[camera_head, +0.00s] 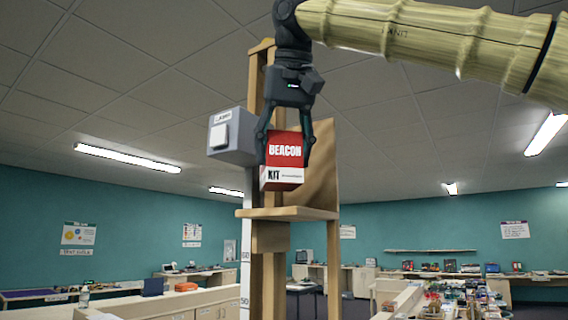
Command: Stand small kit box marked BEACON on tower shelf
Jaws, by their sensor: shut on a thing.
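The small red and white kit box marked BEACON (284,158) is upright in the head camera view. My gripper (284,150) points down and is shut on it, with a finger on each side. The box is over the wooden tower's shelf (288,213). A small gap seems to show between the box's bottom and the shelf, but I cannot tell its exact height. The shelf's top behind the box is partly hidden.
A brown panel (325,165) stands behind the shelf at right. A cluttered table (408,298) is at lower right.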

